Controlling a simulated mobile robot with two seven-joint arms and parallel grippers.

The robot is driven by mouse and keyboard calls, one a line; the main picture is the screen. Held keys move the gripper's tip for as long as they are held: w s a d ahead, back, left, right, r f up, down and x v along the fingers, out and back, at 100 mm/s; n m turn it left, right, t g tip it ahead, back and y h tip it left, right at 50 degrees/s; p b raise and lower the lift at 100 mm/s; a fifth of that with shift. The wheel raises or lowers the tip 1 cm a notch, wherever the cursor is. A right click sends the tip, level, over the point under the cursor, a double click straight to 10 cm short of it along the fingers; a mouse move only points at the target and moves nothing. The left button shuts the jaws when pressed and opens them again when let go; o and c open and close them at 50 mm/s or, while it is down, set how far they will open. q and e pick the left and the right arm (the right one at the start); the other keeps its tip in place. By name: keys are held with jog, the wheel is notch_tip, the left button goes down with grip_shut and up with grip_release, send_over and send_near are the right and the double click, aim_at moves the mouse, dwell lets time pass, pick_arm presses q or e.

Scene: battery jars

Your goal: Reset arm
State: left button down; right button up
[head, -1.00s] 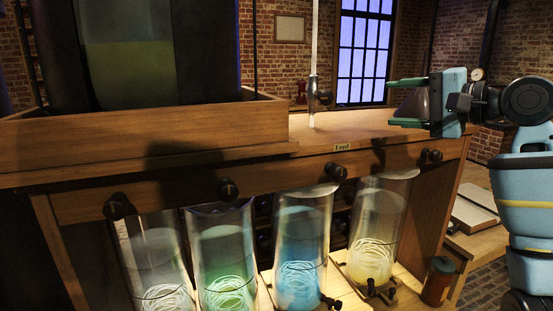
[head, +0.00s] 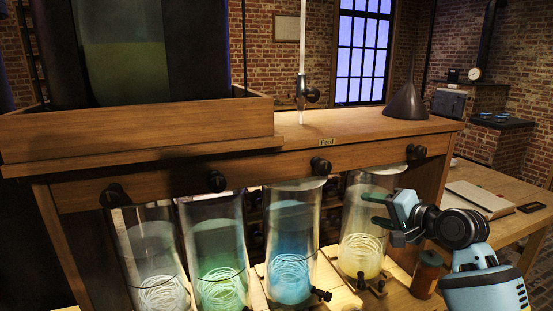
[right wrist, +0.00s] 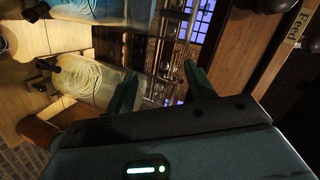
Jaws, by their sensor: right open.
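My right gripper (head: 372,212) is in front of the upper right side of the rightmost glass jar, the one with yellow liquid (head: 358,252). Its green fingers are apart with nothing between them. I cannot tell whether a finger touches the glass. In the right wrist view the two fingers (right wrist: 163,88) stand open, with jars lying sideways in the picture to their left. My left gripper does not show.
Jars with blue (head: 291,265), green (head: 219,275) and pale (head: 157,280) contents stand left of the yellow one under a wooden shelf (head: 330,160). A dark funnel (head: 406,101) stands on top. A brown small jar (head: 426,275) and a book (head: 478,198) are at the right.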

jog(key=s+f+n+h, duration=0.1)
jog(key=s+f, duration=0.3)
jog(key=f, duration=0.6)
jog(key=s+f+n+g+h, duration=0.1)
jog(key=s+f, duration=0.4)
jog(key=f, duration=0.4)
jog(key=s+f+n+h, duration=0.1)
jog(key=s+f, duration=0.3)
jog(key=f, duration=0.6)
jog(key=s+a+f+n+g+h, duration=0.1)
jog(key=s+f+n, duration=0.2)
jog(key=s+f, duration=0.4)
jog(key=s+a+f+n+g+h, duration=0.1)
jog(key=s+f+n, duration=0.3)
jog(key=s, duration=1.7)
notch_tip(320, 180, down, 3)
jog(key=shift+a+r, duration=0.1)
jog(key=shift+a, duration=0.25)
